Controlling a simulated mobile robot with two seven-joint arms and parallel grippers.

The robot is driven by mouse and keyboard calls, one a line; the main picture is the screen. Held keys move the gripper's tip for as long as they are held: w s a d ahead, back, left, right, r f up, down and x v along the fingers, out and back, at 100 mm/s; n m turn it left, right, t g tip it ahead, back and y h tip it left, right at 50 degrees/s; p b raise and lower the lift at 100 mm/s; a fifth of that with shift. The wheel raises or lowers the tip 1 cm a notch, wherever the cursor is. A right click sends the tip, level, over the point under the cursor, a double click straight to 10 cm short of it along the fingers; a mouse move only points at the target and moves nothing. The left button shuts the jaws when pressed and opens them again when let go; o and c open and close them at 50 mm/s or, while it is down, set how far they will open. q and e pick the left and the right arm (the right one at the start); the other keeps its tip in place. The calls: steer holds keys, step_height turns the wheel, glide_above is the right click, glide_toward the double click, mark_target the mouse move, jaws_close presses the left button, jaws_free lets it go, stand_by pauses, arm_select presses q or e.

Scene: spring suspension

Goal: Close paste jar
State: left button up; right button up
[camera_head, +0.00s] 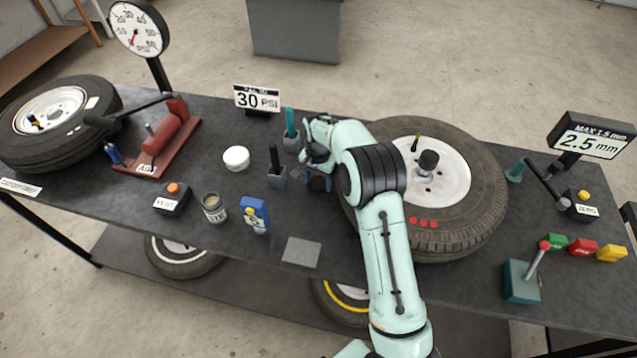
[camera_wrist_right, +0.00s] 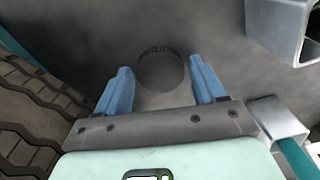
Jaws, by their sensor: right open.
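My right gripper (camera_head: 318,183) is low over the bench beside the right tyre, well right of the jar and lid. In the wrist view its blue fingers (camera_wrist_right: 160,92) are open. Between them shows a dark round spot (camera_wrist_right: 160,72) on the grey surface, with small unreadable lettering. My left gripper is not in view.
Two square metal holders (camera_head: 277,180) with upright tools stand just left of my right gripper. The large tyre (camera_head: 470,215) is close on its right. A blue gauge (camera_head: 254,214) stands right of the jar, and a VENT button box (camera_head: 171,199) left of it.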

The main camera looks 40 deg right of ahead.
mark_target(318, 182)
steer(key=c, duration=0.8)
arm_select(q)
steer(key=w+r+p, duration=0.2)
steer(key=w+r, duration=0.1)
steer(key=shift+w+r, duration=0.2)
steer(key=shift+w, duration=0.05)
arm_select(e)
step_height(318, 182, up, 20)
